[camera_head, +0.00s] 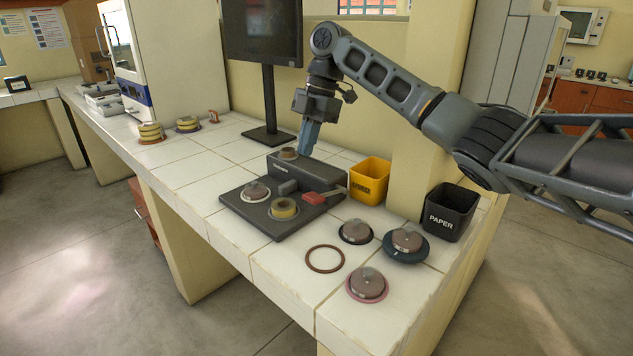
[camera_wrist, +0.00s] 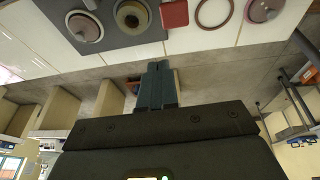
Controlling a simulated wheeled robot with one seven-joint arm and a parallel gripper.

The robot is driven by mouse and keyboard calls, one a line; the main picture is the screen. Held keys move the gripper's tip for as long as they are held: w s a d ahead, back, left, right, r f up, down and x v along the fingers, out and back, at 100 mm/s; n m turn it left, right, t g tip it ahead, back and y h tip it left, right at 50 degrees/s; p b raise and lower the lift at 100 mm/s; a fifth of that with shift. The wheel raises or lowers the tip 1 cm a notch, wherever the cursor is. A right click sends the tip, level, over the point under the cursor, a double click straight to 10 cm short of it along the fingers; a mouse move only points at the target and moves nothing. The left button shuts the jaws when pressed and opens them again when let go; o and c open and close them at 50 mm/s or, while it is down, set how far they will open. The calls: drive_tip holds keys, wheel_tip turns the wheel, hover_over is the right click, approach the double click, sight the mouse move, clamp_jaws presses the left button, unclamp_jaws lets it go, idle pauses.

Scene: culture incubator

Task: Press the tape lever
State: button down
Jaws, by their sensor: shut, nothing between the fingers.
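The dark grey tape machine (camera_head: 300,172) stands on its dark base plate (camera_head: 245,205) on the white tiled bench. A red lever (camera_head: 325,197) sticks out at its front right; the red part also shows at the top of the wrist view (camera_wrist: 174,13). My gripper (camera_head: 305,151) is shut and empty, pointing down by the machine's top, behind the lever and apart from it. Whether the fingertips touch the machine I cannot tell. In the wrist view the closed fingers (camera_wrist: 158,66) are below the red part in the picture.
A lidded dish (camera_head: 256,191) and a tape roll (camera_head: 284,208) sit on the base plate. A yellow bin (camera_head: 370,181) and a black PAPER bin (camera_head: 450,212) stand to the right. Several dishes and a brown ring (camera_head: 324,259) lie in front. A monitor (camera_head: 262,35) stands behind.

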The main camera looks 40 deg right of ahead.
sight(314, 195)
drive_tip(key=s+d+r, duration=0.2)
drive_tip(key=d+r, duration=0.2)
drive_tip(key=shift+g+h, duration=0.4)
drive_tip(key=p+x, duration=0.2)
drive_tip(key=x, duration=1.2)
drive_tip(key=shift+s, duration=0.1)
